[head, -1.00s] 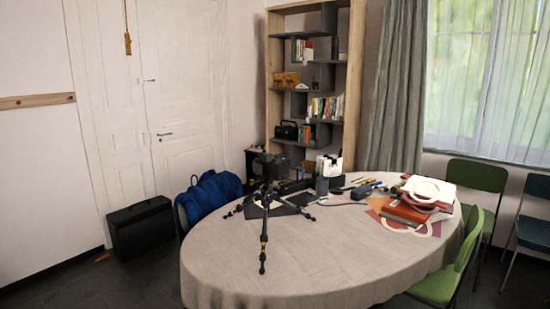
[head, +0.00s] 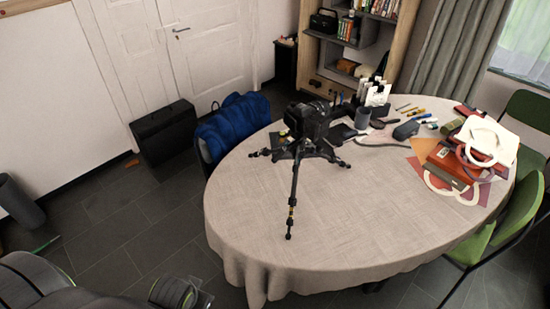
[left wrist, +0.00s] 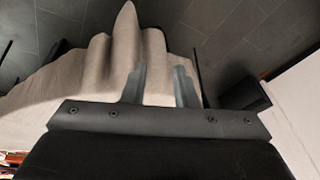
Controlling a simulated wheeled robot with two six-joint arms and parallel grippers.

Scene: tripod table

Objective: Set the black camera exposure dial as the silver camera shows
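A black camera (head: 308,120) sits on a small black tripod (head: 293,185) that stands on the table. Its exposure dial is too small to make out from here. I cannot make out a silver camera in either view. My left gripper (left wrist: 160,85) shows in the left wrist view with its two fingers apart and nothing between them. The draped tablecloth (left wrist: 125,55) is behind the fingers in that view. My right gripper is not in view.
The oval table (head: 350,225) has a clear front half. Books and rings (head: 470,160), a grey cup (head: 362,117) and pens lie at the back and right. Green chairs (head: 505,220) stand right.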

